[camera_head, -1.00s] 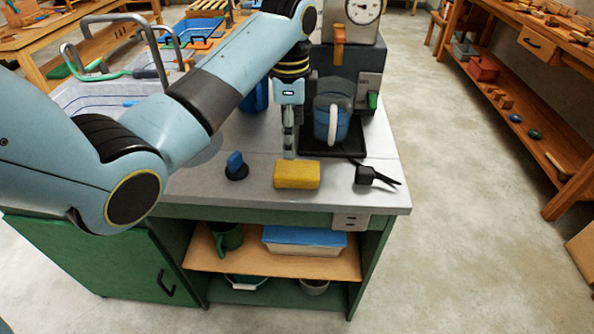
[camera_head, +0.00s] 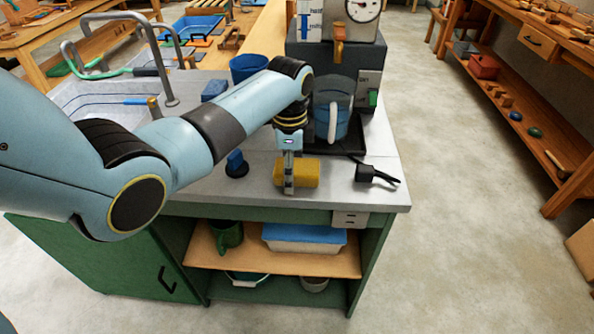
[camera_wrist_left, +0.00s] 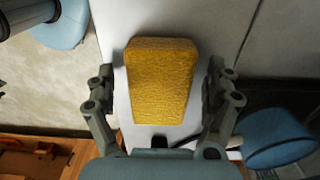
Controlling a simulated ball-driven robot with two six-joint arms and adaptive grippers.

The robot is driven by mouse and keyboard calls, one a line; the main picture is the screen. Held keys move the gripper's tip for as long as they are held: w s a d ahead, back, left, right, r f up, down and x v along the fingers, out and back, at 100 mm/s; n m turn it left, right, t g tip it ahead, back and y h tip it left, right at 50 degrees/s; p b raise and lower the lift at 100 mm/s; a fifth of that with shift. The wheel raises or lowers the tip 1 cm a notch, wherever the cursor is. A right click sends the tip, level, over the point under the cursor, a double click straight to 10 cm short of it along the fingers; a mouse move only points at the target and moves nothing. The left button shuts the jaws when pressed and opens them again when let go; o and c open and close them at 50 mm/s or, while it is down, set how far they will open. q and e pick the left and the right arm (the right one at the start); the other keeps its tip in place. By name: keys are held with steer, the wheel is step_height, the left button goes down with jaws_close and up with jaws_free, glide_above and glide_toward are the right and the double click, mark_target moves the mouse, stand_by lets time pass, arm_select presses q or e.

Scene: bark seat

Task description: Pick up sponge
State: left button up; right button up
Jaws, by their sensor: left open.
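The yellow sponge (camera_head: 308,173) lies on the light grey countertop near its front edge. My left gripper (camera_head: 289,178) is at the sponge, pointing down, and in the head view it covers the sponge's left part. In the left wrist view the sponge (camera_wrist_left: 160,80) sits between the two fingers of the open gripper (camera_wrist_left: 160,92). A gap shows on each side, so the fingers look apart from it. My right gripper is not in view.
A blue-handled tool (camera_head: 236,163) stands left of the sponge, and a black scoop-like item (camera_head: 374,175) lies to its right. A coffee machine with a blue jug (camera_head: 331,122) stands behind. The counter's front edge (camera_head: 330,205) is close.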

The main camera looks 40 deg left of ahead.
arm_select(q)
steer(key=c, duration=1.1)
steer(key=shift+o, duration=0.2)
steer(key=shift+r, duration=0.15)
